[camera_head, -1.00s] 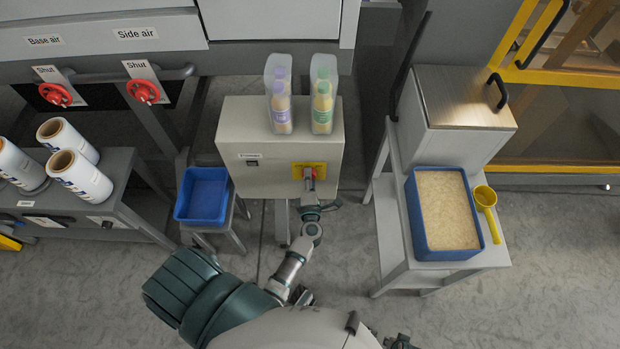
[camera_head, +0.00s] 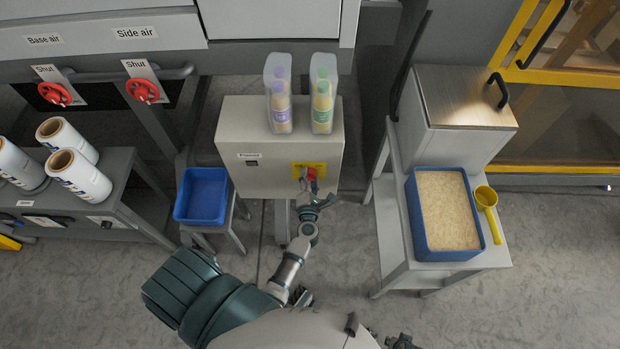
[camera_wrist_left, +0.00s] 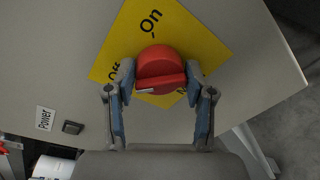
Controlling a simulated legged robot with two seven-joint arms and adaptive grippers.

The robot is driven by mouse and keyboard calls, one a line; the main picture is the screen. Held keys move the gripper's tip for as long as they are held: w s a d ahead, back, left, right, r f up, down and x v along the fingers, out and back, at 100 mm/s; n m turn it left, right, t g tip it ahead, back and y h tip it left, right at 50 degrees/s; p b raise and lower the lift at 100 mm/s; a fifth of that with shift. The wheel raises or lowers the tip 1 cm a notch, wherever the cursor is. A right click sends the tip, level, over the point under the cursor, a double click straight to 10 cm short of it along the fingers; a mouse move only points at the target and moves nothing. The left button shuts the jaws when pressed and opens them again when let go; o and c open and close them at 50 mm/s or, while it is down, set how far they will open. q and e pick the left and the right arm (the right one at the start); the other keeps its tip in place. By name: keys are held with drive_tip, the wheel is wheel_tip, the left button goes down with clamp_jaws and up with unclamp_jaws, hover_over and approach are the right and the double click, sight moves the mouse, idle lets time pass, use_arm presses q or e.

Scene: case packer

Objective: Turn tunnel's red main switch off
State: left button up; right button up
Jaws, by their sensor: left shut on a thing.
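The red main switch (camera_wrist_left: 160,70) is a round knob with a raised grip bar, on a yellow plate (camera_wrist_left: 188,36) marked "On" and "Off". In the wrist view the bar lies nearly level, with a white mark at its left end; "Off" is at upper left, "On" above. My left gripper (camera_wrist_left: 158,92) is shut on the switch, one finger at each end of the bar. In the head view the switch (camera_head: 311,173) sits low on the front of a grey box (camera_head: 270,181), partly covered by my left gripper (camera_head: 307,188).
Two clear-cased bottles (camera_head: 281,95) (camera_head: 322,95) stand on the box. A small dark power button (camera_wrist_left: 73,127) is on its front. A blue bin (camera_head: 204,192) stands left. At right a stand carries a blue tray of grain (camera_head: 447,210) and a yellow scoop (camera_head: 486,197).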

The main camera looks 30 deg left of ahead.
use_arm(q)
drive_tip(key=shift+a, duration=0.2)
drive_tip(key=o, duration=1.1)
drive_tip(key=shift+f, duration=0.1)
drive_tip(key=shift+s, duration=0.1)
drive_tip(key=v, duration=1.1)
drive_tip(key=shift+s+d, duration=0.25)
drive_tip(key=shift+s, duration=0.05)
